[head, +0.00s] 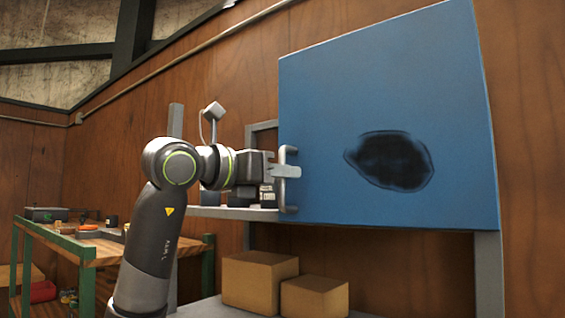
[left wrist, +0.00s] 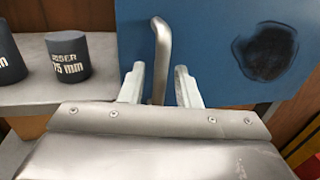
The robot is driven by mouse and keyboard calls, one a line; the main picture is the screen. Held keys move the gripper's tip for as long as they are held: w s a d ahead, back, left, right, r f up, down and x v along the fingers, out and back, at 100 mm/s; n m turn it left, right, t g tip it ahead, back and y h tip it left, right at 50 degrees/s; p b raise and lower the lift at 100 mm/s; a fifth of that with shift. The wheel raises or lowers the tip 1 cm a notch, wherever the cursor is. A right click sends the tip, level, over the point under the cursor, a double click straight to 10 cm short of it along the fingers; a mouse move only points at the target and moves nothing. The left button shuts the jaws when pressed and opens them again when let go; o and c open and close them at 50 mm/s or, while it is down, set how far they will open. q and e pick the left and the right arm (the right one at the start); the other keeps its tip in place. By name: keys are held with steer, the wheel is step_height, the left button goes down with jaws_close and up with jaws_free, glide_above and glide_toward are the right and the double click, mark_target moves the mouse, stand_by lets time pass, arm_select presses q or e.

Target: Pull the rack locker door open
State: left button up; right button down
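The blue locker door (head: 330,110) with a black smudge fills the right of the head view. Its upright grey bar handle (head: 288,206) is at the door's left edge. My left gripper (head: 286,171) is at the handle. In the left wrist view the handle (left wrist: 161,45) runs down between the two fingers (left wrist: 160,88), with a gap visible on each side. The fingers are open around it. The door (left wrist: 205,50) shows behind them. I cannot tell whether the door stands slightly ajar. My right gripper is not in view.
A grey rack shelf (head: 230,213) left of the door holds dark cylinders, one (left wrist: 68,56) marked 75 mm. Two cardboard boxes (head: 258,282) (head: 315,297) sit on a lower shelf. A green-framed workbench (head: 85,250) with tools stands at the left.

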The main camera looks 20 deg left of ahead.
arm_select(q)
steer(key=shift+w+d, duration=0.2)
steer(key=shift+w, duration=0.2)
jaws_close()
steer(key=shift+s, duration=0.1)
